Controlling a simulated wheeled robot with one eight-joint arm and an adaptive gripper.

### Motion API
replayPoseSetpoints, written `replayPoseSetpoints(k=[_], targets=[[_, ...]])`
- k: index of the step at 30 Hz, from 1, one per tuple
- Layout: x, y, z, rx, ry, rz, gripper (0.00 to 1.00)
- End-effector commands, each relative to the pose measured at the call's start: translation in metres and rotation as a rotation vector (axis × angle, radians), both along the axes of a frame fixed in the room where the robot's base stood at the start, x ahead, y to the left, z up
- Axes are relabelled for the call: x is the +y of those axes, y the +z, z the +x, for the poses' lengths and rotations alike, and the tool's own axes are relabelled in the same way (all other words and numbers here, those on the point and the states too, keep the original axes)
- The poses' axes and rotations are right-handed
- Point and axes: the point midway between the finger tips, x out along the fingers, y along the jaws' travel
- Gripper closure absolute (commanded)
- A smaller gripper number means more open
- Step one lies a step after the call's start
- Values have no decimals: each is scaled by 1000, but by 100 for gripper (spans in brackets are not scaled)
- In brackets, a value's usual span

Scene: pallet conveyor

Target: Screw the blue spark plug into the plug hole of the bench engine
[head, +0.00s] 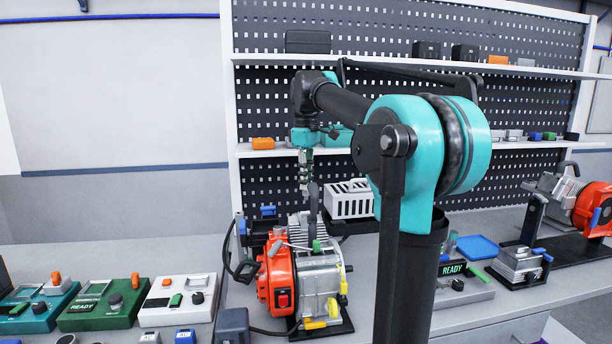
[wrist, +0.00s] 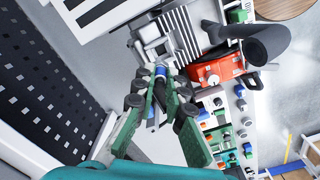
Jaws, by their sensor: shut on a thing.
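The bench engine (head: 321,272) stands on the bench, with an orange-red cover on its left and a grey finned body. In the wrist view, its grey finned part (wrist: 178,38) and red cover (wrist: 214,70) show ahead of the fingers. My gripper (head: 305,188) points down above the engine. In the wrist view, the green fingers of my gripper (wrist: 160,88) are shut on the blue spark plug (wrist: 161,71). The plug's far end lies close to the engine in that view; I cannot tell whether they touch. The plug hole cannot be made out.
A dark upright piece (head: 313,203) stands close beside the fingers. A white slotted box (head: 349,199) is behind the engine. Devices, including a green one (head: 103,304), line the left bench. Another orange engine (head: 592,208) and a blue tray (head: 477,247) are at right.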

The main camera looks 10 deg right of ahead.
Motion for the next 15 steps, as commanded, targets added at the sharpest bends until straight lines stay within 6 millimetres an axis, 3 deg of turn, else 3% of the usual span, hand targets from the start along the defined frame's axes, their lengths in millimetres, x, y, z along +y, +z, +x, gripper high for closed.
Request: replayPoseSetpoints(k=[15], targets=[[0, -28, 0, 0, 0, 0, 100]])
